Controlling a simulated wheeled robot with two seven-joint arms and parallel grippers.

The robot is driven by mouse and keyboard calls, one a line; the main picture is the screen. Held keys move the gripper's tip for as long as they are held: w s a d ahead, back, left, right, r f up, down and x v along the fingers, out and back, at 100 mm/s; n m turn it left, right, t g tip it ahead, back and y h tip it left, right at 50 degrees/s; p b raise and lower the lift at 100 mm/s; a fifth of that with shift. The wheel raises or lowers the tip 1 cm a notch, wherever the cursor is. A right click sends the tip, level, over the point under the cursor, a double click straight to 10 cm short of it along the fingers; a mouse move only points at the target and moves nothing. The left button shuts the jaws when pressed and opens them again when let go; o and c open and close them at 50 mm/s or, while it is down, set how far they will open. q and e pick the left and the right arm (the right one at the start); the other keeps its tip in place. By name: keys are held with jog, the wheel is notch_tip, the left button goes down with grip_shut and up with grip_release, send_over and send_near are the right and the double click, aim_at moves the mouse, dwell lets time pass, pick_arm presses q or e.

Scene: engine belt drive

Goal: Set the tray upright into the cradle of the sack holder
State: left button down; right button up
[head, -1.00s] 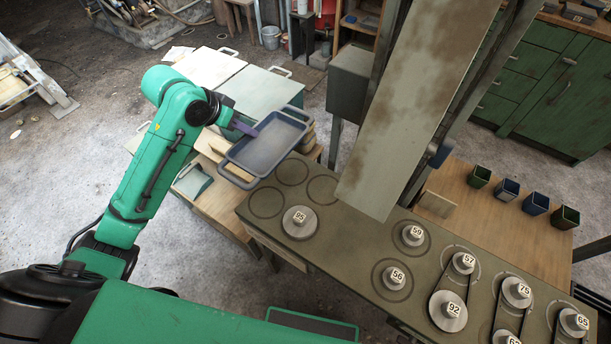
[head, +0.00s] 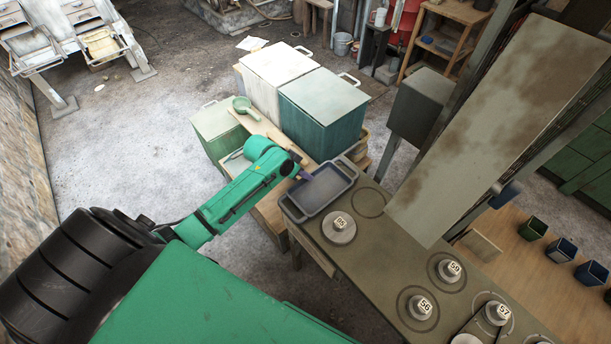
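The tray (head: 323,188) is a shallow, dark blue-grey rectangular pan with a raised rim and end handles. It appears roughly level, over the left end of the dark workbench. My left gripper (head: 305,176) has purple fingers on the tray's upper-left rim and appears shut on it; the fingertips are small and partly hidden. My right gripper is not in view. I cannot clearly identify the sack holder or its cradle; a pale metal frame (head: 70,28) with several bins stands at the far upper left.
A slanted metal panel (head: 490,120) rises on the right. White (head: 278,68) and teal (head: 322,105) lidded bins stand behind the tray. Concrete floor (head: 150,130) lies open at left.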

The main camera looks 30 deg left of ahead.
pick_arm(q)
jog(key=shift+f, duration=0.6)
jog(key=c, duration=1.1)
grip_release()
jog(key=shift+f, duration=0.1)
jog(key=v, duration=1.2)
